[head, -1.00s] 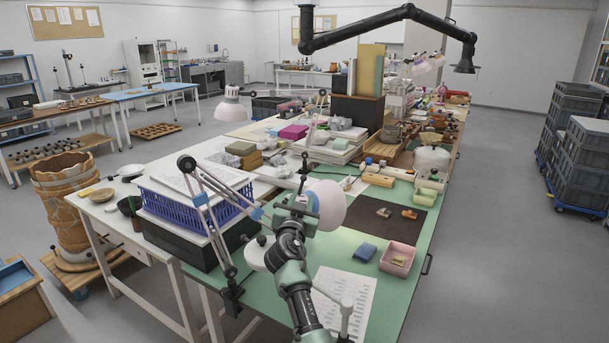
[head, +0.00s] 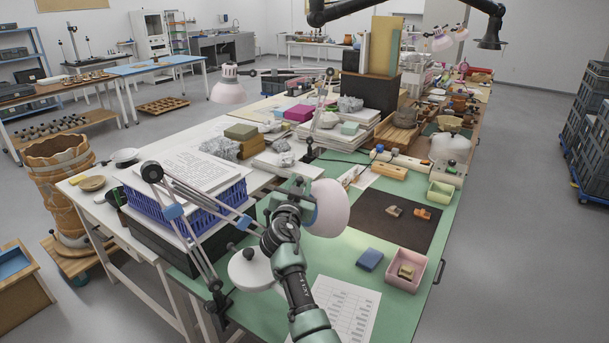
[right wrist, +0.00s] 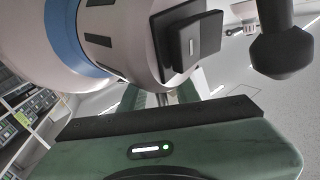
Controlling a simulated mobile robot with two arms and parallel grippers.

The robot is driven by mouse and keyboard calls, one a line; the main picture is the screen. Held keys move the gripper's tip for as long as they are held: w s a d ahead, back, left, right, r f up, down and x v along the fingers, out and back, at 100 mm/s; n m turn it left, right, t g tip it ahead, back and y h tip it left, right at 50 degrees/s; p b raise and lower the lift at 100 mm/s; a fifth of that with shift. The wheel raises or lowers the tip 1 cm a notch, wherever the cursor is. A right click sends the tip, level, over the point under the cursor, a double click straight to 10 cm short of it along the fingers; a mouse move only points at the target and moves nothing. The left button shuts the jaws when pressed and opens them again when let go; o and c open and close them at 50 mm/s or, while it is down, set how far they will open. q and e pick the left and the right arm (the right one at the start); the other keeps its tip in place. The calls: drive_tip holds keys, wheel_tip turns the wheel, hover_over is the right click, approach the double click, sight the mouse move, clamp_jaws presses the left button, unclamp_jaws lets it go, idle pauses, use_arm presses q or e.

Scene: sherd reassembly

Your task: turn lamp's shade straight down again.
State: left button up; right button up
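The lamp's pale pink shade (head: 329,209) hangs over the green bench top and is tilted, not straight down. Its jointed grey arm (head: 190,190), with blue joint sleeves, rises from the bench edge at the left. My right gripper (head: 293,190) is at the back of the shade, on its left side. The right wrist view shows the pale lamp head (right wrist: 110,45) close up, with a blue ring, dark slots and a black block (right wrist: 192,42). The lamp head and gripper body hide the fingertips, so I cannot tell whether they grip. My left gripper is not in view.
A blue crate (head: 233,198) topped with paper stands left of the lamp. A dark mat (head: 385,235) with sherds, a blue block (head: 370,260) and a pink tray (head: 421,260) lie to the right. A printed sheet (head: 345,308) lies in front.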

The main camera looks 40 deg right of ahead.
drive_tip(key=shift+w, duration=0.1)
drive_tip(key=shift+a+r, duration=0.1)
drive_tip(key=shift+r, duration=0.05)
clamp_jaws()
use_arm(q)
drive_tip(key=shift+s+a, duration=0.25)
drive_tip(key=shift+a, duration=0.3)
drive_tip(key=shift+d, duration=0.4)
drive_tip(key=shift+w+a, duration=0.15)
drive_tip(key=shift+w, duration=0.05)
